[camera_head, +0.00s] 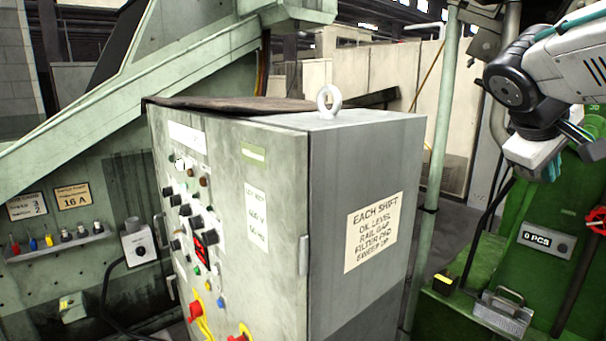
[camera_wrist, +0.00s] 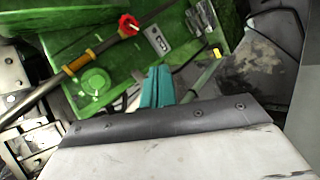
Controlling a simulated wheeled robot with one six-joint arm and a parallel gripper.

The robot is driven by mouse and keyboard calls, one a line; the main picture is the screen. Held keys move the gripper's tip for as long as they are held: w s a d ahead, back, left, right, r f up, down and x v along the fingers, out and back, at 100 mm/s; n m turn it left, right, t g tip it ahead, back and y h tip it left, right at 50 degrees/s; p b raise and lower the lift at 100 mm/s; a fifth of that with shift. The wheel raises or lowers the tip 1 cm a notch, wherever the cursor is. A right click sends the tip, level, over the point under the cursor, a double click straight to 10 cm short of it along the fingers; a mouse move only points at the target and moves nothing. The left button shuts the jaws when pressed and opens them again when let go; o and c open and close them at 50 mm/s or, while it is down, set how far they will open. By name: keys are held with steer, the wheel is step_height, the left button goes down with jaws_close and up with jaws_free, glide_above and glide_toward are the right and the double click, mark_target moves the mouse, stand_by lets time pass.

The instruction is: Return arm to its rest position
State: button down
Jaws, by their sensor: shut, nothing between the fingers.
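My arm reaches in from the upper right of the head view, in front of the green machine (camera_head: 490,262). Its white and black links are folded there, and the fingers are not clearly seen in that view. In the wrist view, the teal fingers of my gripper (camera_wrist: 158,75) are together with nothing between them. They point toward the green machine (camera_wrist: 90,55) and hang apart from its surfaces. A grey wrist part with a dark edge fills the bottom of that view.
A grey control cabinet (camera_head: 275,210) with a lifting eye (camera_head: 329,100) stands at the centre. A red handwheel (camera_head: 597,222) and a "0 PCS" plate (camera_head: 538,241) are on the green machine; the handwheel also shows in the wrist view (camera_wrist: 129,25). A pale green post (camera_head: 432,160) stands between them.

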steer(key=s+a+f+m+g+y, duration=0.2)
steer(key=s+a+f+y, duration=0.6)
steer(key=s+a+f, duration=0.7)
steer(key=s+f, duration=0.2)
steer(key=s, duration=0.2)
steer(key=shift+a+f+m+g, duration=0.2)
steer(key=shift+f+m+g, duration=0.2)
